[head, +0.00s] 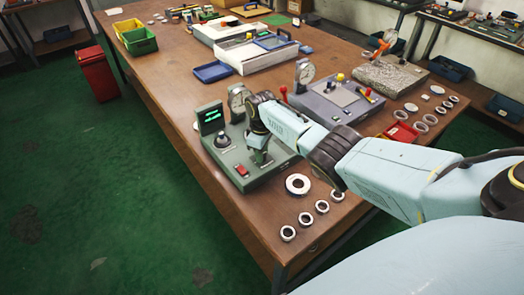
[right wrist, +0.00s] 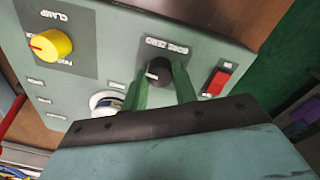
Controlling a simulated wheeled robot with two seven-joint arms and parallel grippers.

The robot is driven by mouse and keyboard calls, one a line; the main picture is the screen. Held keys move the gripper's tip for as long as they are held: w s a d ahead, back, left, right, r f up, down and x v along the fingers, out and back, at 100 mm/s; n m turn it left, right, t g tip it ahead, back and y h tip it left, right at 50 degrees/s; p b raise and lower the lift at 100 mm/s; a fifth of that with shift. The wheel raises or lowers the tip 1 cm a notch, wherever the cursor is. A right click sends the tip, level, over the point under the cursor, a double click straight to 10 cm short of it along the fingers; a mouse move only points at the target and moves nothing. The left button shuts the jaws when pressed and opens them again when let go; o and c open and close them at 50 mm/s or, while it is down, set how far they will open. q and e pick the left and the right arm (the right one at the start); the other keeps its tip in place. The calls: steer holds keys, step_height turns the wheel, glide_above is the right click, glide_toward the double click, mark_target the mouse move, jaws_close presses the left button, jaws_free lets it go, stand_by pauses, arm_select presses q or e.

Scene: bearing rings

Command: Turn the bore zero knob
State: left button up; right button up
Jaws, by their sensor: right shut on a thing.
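The bore zero knob (right wrist: 158,70) is a small black knob with a white pointer mark, under the BORE ZERO label on a grey-green panel in the right wrist view. The two green fingers of my right gripper (right wrist: 161,84) stand on either side of it and are shut on it. In the head view my right gripper (head: 257,159) reaches down onto the green gauge unit (head: 220,158), and its wrist hides the knob there. My left gripper is in neither view.
A yellow clamp knob (right wrist: 50,45), a red switch (right wrist: 217,82) and a white-rimmed round part (right wrist: 106,102) are near the gripper. A dial gauge (head: 237,98) and lit screen (head: 210,117) stand on the unit. Several rings (head: 298,184) lie in front of it.

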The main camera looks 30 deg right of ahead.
stand_by(0.3)
steer(key=o, duration=1)
steer(key=r+p, duration=0.1)
steer(key=r, duration=0.8)
steer(key=r+p, duration=0.1)
steer(key=r, duration=0.3)
steer(key=shift+s+a+r+p, duration=0.1)
steer(key=shift+a+r+p, duration=0.1)
steer(key=shift+a+p, duration=0.1)
steer(key=shift+s, duration=0.1)
